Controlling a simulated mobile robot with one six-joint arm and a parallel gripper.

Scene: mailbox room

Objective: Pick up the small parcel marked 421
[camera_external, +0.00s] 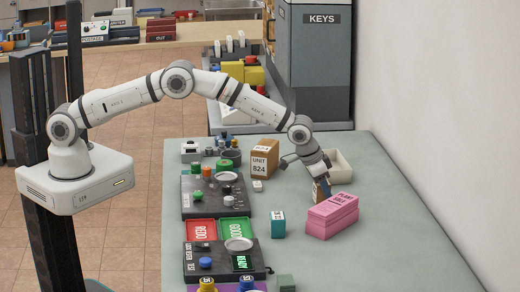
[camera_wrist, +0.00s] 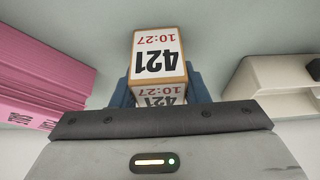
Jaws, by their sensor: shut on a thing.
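The small parcel marked 421 (camera_wrist: 158,62) shows in the wrist view, with a white label reading 421 and 10:27 on a tan box. It sits between the blue fingers of my gripper (camera_wrist: 160,88), which is shut on it. I cannot tell whether the parcel touches the table.
Pink boxes (camera_external: 333,216) lie close beside my gripper. A white tray (camera_external: 341,172) stands just behind it. A brown box marked UNIT 824 (camera_external: 264,158) and a small teal box (camera_external: 278,224) stand to the left. The table's front right (camera_external: 400,250) is clear.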

